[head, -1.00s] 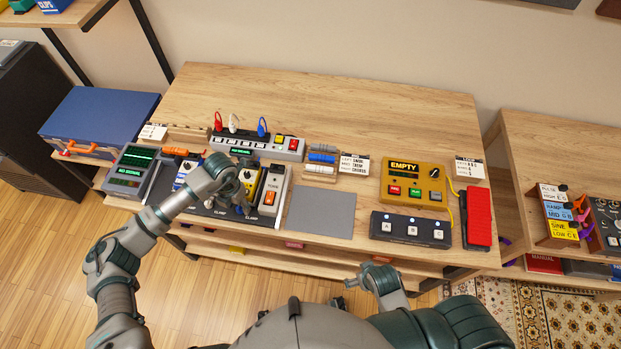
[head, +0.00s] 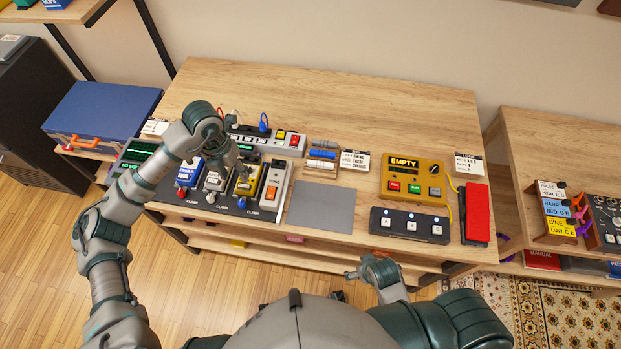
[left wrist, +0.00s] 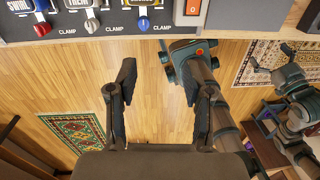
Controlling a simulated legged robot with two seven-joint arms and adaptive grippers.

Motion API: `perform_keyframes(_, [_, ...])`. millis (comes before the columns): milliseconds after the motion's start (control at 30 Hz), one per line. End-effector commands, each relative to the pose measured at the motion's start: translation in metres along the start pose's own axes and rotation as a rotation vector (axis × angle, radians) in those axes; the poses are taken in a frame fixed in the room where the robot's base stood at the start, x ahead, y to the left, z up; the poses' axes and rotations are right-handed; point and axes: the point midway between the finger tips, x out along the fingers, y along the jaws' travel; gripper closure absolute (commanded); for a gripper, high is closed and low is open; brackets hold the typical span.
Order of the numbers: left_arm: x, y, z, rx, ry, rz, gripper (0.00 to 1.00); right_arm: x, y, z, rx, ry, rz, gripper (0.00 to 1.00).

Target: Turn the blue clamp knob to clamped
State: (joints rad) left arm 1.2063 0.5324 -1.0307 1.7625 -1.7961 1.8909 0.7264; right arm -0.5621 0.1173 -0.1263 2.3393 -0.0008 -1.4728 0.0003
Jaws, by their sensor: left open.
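The blue clamp knob (head: 241,203) sits at the front of the pedal board, below the yellow pedal (head: 248,181). In the left wrist view the blue knob (left wrist: 143,24) is at the top, with a CLAMP label to its right. My left gripper (head: 238,158) is above and behind the yellow pedal in the head view, partly hidden by its own wrist. In the left wrist view its two fingers (left wrist: 165,92) are spread apart, with nothing between them and apart from the knob. My right gripper (head: 362,272) hangs in front of the bench; its fingers are too small to judge.
A red knob (head: 182,191) and a white knob (head: 211,197) stand left of the blue one. A power strip (head: 268,140) with plugs stands behind.

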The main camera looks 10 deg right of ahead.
Motion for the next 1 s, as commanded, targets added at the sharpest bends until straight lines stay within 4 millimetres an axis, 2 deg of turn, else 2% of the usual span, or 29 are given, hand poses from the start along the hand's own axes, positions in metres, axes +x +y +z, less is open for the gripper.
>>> perform_keyframes(233, [0.018,-0.054,-0.001,0.072,-0.032,-0.234,0.5,0.0,0.0,0.0,0.0,0.0,0.0,0.0])
perform_keyframes(500, [0.022,-0.114,-0.004,0.12,-0.079,-0.519,0.5,0.0,0.0,0.0,0.0,0.0,0.0,0.0])
perform_keyframes(800, [0.004,-0.177,-0.008,0.114,-0.152,-0.881,0.5,-0.001,0.0,0.0,0.0,0.0,0.0,0.0])
perform_keyframes(1000, [-0.016,-0.202,-0.007,0.074,-0.205,-1.092,0.5,-0.001,0.0,0.0,0.0,0.0,0.0,0.0])
